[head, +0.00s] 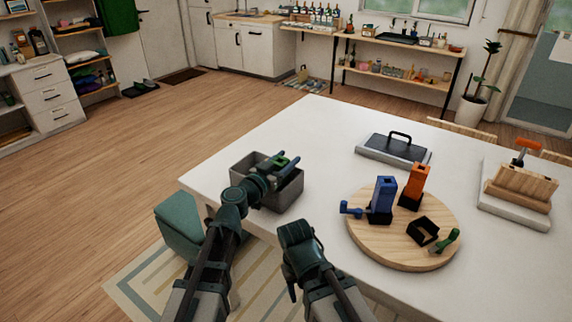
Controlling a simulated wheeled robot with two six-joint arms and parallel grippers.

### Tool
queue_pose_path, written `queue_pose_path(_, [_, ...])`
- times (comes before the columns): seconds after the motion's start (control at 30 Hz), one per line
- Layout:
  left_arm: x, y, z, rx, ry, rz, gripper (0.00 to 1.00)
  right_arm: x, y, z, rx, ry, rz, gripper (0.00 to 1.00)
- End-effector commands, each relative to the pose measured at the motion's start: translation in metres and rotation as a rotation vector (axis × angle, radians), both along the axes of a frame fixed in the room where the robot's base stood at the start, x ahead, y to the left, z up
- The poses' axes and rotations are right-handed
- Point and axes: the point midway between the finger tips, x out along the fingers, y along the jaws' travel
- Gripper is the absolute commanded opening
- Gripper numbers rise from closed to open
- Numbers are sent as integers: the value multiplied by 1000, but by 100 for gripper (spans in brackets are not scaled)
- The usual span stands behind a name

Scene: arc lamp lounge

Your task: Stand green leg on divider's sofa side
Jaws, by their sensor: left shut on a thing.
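My left gripper (277,167) is over the open grey bin (288,190) near the table's left corner. It is shut on a green piece (281,160), of which only a small end with a dark hole shows; this looks like the green leg. The fingers hide the rest. On the round wooden board (385,247), a blue post (384,192) and an orange post (418,179) stand upright in black bases. A black square frame (423,231) beside a green knob (447,240) is empty. My right arm's end (298,236) is in front of the table; its fingers are unclear. I cannot make out a divider or sofa.
The white table (315,150) has free room at its back left. A dark handled panel (394,148) lies on it, and a wooden block (523,184) with an orange-handled tool (521,150) stands at right. A teal stool (185,228) is beside the left edge.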

Motion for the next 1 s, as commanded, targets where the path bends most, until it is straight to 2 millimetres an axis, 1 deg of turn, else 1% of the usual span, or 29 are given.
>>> queue_pose_path(0.1, [0,0,1,0,0,0,0,0,0,1,0,0,0,55])
queue_pose_path(0.23, [0,0,-3,0,0,0,0,0,0,-3,0,0,0,55])
queue_pose_path(0.27, [0,0,-3,0,0,0,57,0,0,-3,0,0,0,55])
queue_pose_path(0.4, [0,0,-2,0,0,0,82,0,0,-2,0,0,0,55])
queue_pose_path(0.43, [0,0,-2,0,0,0,85,0,0,-2,0,0,0,55])
queue_pose_path(0.67, [0,0,-2,0,0,1,85,0,0,-2,0,0,0,55])
queue_pose_path(0.83, [0,0,3,0,0,1,85,0,0,3,0,0,0,55])
queue_pose_path(1.0, [-14,6,1,0,0,0,85,0,0,1,0,0,0,55])
